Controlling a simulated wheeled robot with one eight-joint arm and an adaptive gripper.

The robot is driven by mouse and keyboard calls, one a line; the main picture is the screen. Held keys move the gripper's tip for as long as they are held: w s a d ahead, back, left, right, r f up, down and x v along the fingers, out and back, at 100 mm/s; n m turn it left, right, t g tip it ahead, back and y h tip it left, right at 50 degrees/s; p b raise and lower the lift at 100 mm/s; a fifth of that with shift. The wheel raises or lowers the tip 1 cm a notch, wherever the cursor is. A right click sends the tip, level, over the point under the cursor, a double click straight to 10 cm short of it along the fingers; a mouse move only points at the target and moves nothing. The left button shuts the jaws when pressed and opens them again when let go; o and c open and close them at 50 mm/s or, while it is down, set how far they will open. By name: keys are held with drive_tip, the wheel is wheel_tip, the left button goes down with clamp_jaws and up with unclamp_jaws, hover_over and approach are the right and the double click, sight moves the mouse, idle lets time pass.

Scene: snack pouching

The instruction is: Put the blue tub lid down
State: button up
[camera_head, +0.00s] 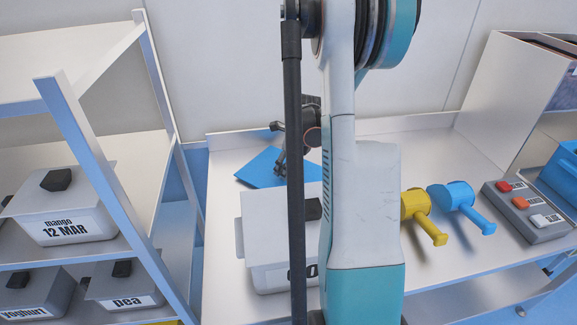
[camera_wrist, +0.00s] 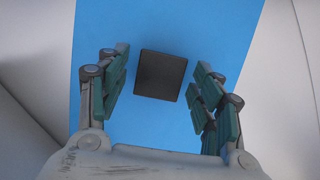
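The blue tub lid (camera_head: 262,166) is a flat blue panel at the back left of the white counter. It appears to lie flat there, partly hidden behind my arm. In the wrist view the blue lid (camera_wrist: 225,30) fills the middle, with a square black knob (camera_wrist: 160,75) on it. My gripper (camera_head: 281,163) is above the lid, mostly hidden by my arm in the head view. In the wrist view my gripper (camera_wrist: 163,75) has its fingers apart on either side of the knob, with a visible gap on each side.
A grey-white tub (camera_head: 262,230) with a black knob stands in front of the lid. Yellow (camera_head: 417,205) and blue (camera_head: 453,195) handled tools lie right of my arm, beside a button box (camera_head: 527,210). A shelf (camera_head: 90,125) with labelled tubs is at left.

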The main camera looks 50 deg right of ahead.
sight(296, 178)
drive_tip(key=p+v, duration=0.3)
drive_tip(key=v, duration=0.9)
drive_tip(key=shift+r, duration=0.1)
